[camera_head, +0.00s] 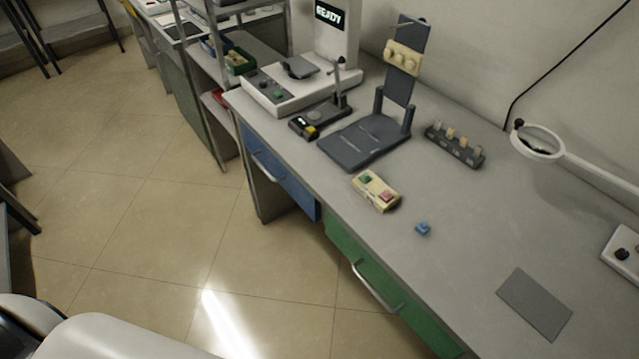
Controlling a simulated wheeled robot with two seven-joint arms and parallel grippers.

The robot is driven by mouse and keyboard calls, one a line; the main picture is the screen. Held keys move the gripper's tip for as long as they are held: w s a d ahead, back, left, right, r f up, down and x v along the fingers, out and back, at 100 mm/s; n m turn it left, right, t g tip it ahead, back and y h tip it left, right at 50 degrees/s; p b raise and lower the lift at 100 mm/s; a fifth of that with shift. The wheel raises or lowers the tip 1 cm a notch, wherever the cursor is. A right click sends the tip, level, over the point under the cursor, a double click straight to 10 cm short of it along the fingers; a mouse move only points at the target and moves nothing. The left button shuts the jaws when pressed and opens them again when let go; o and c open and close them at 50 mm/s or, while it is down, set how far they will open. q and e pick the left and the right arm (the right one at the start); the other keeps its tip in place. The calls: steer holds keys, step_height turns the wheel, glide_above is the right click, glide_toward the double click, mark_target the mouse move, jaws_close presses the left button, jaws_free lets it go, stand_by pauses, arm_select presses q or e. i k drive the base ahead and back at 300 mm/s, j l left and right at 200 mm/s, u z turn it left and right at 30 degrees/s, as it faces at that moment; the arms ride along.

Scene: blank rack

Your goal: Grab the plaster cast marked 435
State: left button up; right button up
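No marking 435 is readable in the head view, so I cannot tell which thing is the plaster cast. A cream block with rounded knobs (402,58) sits on the upright back of a dark grey stand (362,144) on the workbench. A dark rack (440,142) to the right of the stand holds several small pale and grey pieces; any marks on them are too small to read. Neither of my grippers is in view.
A cream box with green and red buttons (376,191) and a small blue block (423,229) lie near the front edge of the workbench (470,240). A white machine reading READY (335,40) stands behind. A ring magnifier (537,141) overhangs the right. A grey mat (535,303) lies front right.

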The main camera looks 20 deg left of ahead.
mark_target(371, 190)
steer(key=l+u, duration=0.1)
steer(key=u, duration=0.3)
steer(key=l+u, duration=0.1)
steer(key=u, duration=0.35)
steer(key=k+u, duration=0.1)
steer(key=u, duration=0.3)
steer(key=l+u, duration=0.15)
steer(key=u, duration=0.3)
steer(key=k+l, duration=0.2)
steer(key=k, duration=0.2)
